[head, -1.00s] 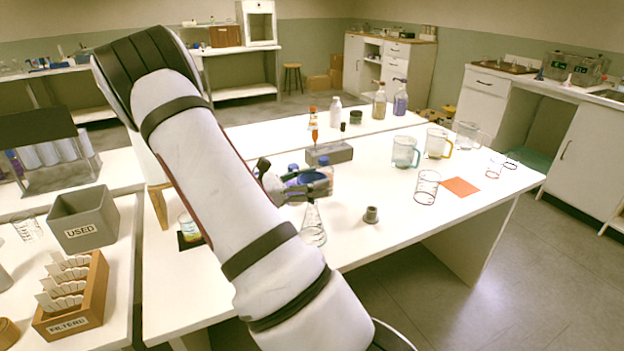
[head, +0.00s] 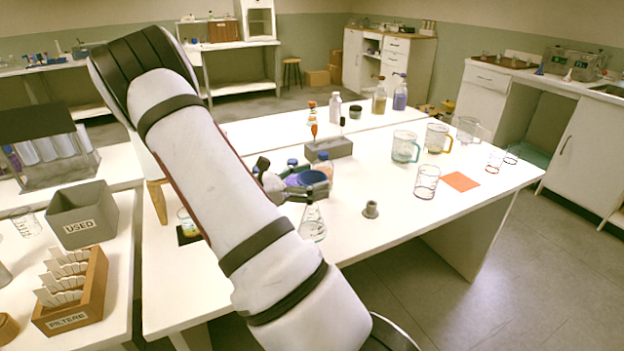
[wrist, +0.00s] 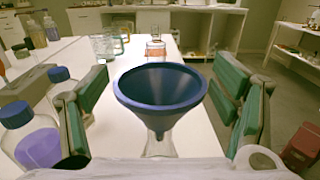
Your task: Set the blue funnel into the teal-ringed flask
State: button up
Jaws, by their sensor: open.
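The blue funnel (wrist: 160,88) is upright between the two fingers of my gripper (wrist: 163,105) in the wrist view. The fingers are open, with a gap on each side of the funnel's rim. A clear conical flask (head: 312,228) stands on the table directly below the funnel. The funnel's narrow end shows at the flask's neck (wrist: 160,146) in the wrist view and appears to be inside it. How deep it sits is hard to tell. In the head view my gripper (head: 300,190) partly hides the funnel (head: 314,180).
Blue-capped bottles (wrist: 35,140) stand close on the left of my gripper. A grey block (head: 328,148) is behind. A grey stopper-like piece (head: 371,209), a glass beaker (head: 427,182) and a teal-handled jug (head: 405,147) stand to the right. The table's front right is mostly clear.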

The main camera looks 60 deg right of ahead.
jog(key=v, duration=1.2)
dwell(0.3)
jog(key=s+a+r+m+t+y+p, duration=0.4)
jog(key=s+a+r+t+y, duration=0.3)
jog(key=s+a+r, duration=0.3)
jog(key=s+a+r+m+t+y+p, duration=0.5)
jog(key=s+a+r, duration=0.6)
jog(key=a, duration=0.6)
jog(key=r+m+t+y, duration=0.1)
jog(key=m+t+y, duration=0.1)
jog(key=y, duration=0.1)
jog(key=shift+a, duration=0.2)
